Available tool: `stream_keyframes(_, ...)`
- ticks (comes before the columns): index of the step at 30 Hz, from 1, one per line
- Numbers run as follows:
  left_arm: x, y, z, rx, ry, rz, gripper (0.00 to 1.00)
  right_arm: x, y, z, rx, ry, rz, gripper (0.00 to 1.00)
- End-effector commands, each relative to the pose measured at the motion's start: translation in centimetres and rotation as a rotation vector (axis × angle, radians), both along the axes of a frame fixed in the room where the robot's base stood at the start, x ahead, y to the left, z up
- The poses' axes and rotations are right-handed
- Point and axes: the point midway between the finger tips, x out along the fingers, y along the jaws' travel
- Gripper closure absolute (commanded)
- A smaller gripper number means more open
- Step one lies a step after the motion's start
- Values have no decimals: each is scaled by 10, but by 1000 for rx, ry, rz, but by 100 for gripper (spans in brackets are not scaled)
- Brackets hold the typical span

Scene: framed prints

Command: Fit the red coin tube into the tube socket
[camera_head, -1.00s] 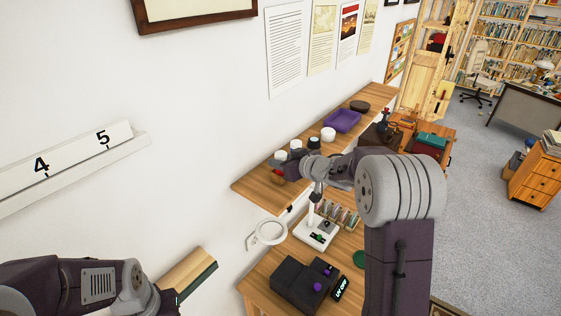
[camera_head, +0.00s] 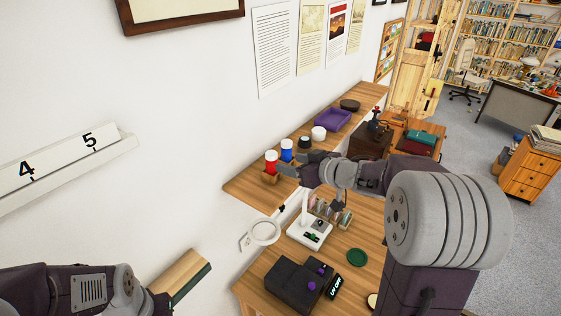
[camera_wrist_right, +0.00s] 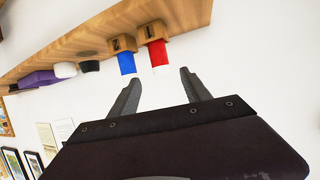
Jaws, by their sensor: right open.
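The red coin tube (camera_head: 271,157) has a white top and stands upright in a wooden block at the near end of the wall shelf. In the head view the right gripper (camera_head: 284,171) partly covers the blocks. I cannot tell which part is the tube socket. My left arm shows at lower left without its fingers.
The shelf (camera_head: 240,189) also holds a black-and-white jar (camera_head: 304,143), a white pot (camera_head: 319,133), a purple tray (camera_head: 332,119) and a dark disc (camera_head: 350,105). Below, the desk carries a white magnifier lamp (camera_head: 309,229), a black UV box (camera_head: 296,283) and a green disc (camera_head: 357,257).

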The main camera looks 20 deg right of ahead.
Motion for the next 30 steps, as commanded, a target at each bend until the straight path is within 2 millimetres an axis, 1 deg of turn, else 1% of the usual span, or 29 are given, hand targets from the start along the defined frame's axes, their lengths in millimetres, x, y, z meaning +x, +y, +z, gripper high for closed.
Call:
stream_keyframes(1, 0, 0, 1, 0, 0, 0, 100, -6, -3, 4, -1, -2, -1, 44)
stream_keyframes(5, 0, 0, 1, 0, 0, 0, 100, -16, -7, 7, 0, 0, 0, 44)
stream_keyframes(14, 0, 0, 1, 0, 0, 0, 100, -16, -7, 6, -2, 1, -9, 44)
stream_keyframes(16, 0, 0, 1, 0, 0, 0, 100, -11, -12, 0, -18, 4, -70, 44)
stream_keyframes(17, 0, 0, 1, 0, 0, 0, 100, -9, -16, -7, -31, 15, -117, 44)
stream_keyframes(19, 0, 0, 1, 0, 0, 0, 100, -14, -28, -36, -77, 93, -257, 44)
stream_keyframes(20, 0, 0, 1, 0, 0, 0, 100, -23, -32, -54, -100, 156, -316, 44)
stream_keyframes(21, 0, 0, 1, 0, 0, 0, 100, -42, -34, -82, -131, 262, -382, 44)
stream_keyframes(22, 0, 0, 1, 0, 0, 0, 100, -60, -33, -103, -152, 354, -418, 44)
stream_keyframes(23, 0, 0, 1, 0, 0, 0, 100, -81, -30, -124, -169, 452, -441, 44)
stream_keyframes(24, 0, 0, 1, 0, 0, 0, 100, -113, -21, -148, -189, 586, -454, 44)
stream_keyframes(26, 0, 0, 1, 0, 0, 0, 100, -156, -5, -174, -201, 758, -446, 44)
stream_keyframes(27, 0, 0, 1, 0, 0, 0, 100, -181, 5, -185, -203, 852, -430, 44)
stream_keyframes(30, 0, 0, 1, 0, 0, 0, 100, -223, 26, -199, -195, 1008, -388, 44)
